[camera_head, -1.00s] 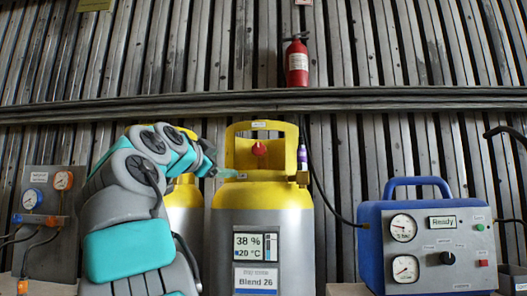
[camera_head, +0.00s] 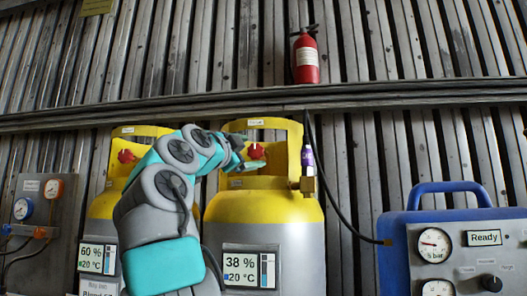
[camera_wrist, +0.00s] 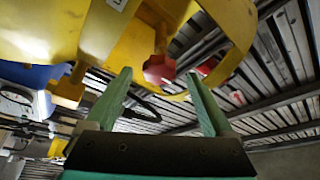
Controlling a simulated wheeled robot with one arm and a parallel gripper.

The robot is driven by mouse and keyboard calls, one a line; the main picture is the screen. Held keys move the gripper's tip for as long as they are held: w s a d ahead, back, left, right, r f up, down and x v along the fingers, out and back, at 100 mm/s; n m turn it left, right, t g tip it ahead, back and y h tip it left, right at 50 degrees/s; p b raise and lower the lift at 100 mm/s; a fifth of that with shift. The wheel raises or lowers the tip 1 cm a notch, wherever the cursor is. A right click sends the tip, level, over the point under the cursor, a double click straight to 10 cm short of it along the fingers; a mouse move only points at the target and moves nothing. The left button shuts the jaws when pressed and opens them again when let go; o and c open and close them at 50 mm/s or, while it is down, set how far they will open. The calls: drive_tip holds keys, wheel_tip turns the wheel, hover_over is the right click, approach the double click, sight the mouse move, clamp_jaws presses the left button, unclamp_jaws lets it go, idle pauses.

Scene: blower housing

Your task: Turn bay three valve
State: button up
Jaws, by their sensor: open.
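A red valve knob (camera_head: 257,151) sits inside the yellow collar of a yellow-and-grey cylinder (camera_head: 263,210) whose screen reads 38 % and 20 °C. A second cylinder (camera_head: 100,208) to its left reads 60 % and has its own red knob (camera_head: 127,156). The small bay labels are too blurred to read. My gripper (camera_head: 246,160) is open at the left side of the 38 % cylinder's knob. In the wrist view, a red knob (camera_wrist: 159,69) shows between and just beyond the two open green fingertips. Contact cannot be told.
A blue gauge unit (camera_head: 450,235) reading Ready is at right. A grey gauge panel (camera_head: 35,215) is at far left.

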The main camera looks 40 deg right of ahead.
sight(254, 150)
drive_tip(key=p+x, duration=0.2)
drive_tip(key=x, duration=0.3)
drive_tip(key=shift+d+r+p, duration=0.1)
drive_tip(key=shift+r+p, duration=0.05)
drive_tip(key=shift+p, duration=0.2)
drive_tip(key=shift+w+d, duration=0.25)
drive_tip(key=shift+d, duration=0.3)
drive_tip(key=shift+c, duration=0.4)
drive_tip(key=c, duration=1.3)
